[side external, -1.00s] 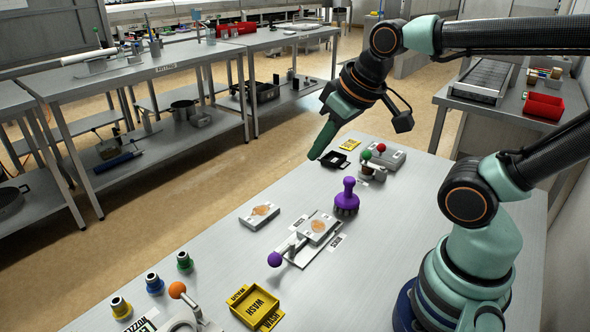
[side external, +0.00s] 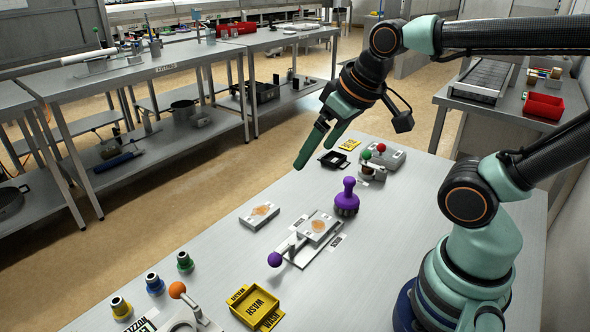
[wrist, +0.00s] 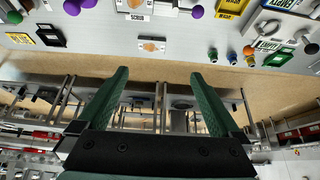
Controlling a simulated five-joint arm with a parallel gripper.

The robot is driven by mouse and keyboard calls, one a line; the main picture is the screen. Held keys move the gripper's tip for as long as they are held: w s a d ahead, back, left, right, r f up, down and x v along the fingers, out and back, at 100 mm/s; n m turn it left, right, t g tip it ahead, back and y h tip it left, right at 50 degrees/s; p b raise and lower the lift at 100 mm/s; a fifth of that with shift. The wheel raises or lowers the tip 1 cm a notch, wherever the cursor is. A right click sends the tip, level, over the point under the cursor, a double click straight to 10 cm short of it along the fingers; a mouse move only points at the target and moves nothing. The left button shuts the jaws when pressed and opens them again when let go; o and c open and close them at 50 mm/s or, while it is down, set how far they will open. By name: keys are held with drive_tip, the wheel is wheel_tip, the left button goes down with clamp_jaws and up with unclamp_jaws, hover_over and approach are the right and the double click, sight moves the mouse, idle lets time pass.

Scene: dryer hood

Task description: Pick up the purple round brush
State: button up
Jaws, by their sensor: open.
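The purple round brush (side external: 347,198) stands upright on the grey table, with a knobbed handle on top and dark bristles below. In the wrist view its purple part (wrist: 73,7) shows at the top edge, partly cut off. My gripper (side external: 311,158) is open and empty, with green fingers spread apart. It hangs above the table's far edge, up and to the left of the brush in the side view. In the wrist view my gripper (wrist: 158,73) points past the table edge toward the floor and the far shelves.
A scrub fixture with a purple ball knob (side external: 274,259) is in front of the brush. A tile (side external: 260,215) lies left of it. A black tray (side external: 333,160) and a device with red and green knobs (side external: 380,158) stand behind. A yellow wash tray (side external: 257,307) is at the front.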

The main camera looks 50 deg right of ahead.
drive_tip(key=w+d+f+m+g, duration=0.3)
drive_tip(key=w+d+f+m, duration=0.1)
drive_tip(key=d+m, duration=0.5)
drive_tip(key=m+g, duration=0.3)
drive_tip(key=m, duration=0.6)
hover_over(347, 198)
drive_tip(key=f, duration=0.7)
drive_tip(key=shift+w+d+f, duration=0.3)
drive_tip(key=shift+w+d, duration=0.05)
drive_tip(key=shift+w, duration=0.05)
drive_tip(key=shift+d+f, duration=0.15)
drive_tip(key=shift+f, duration=0.1)
drive_tip(key=f, duration=1.2)
drive_tip(key=shift+s, duration=0.2)
drive_tip(key=shift+r, duration=0.1)
drive_tip(key=c, duration=1.2)
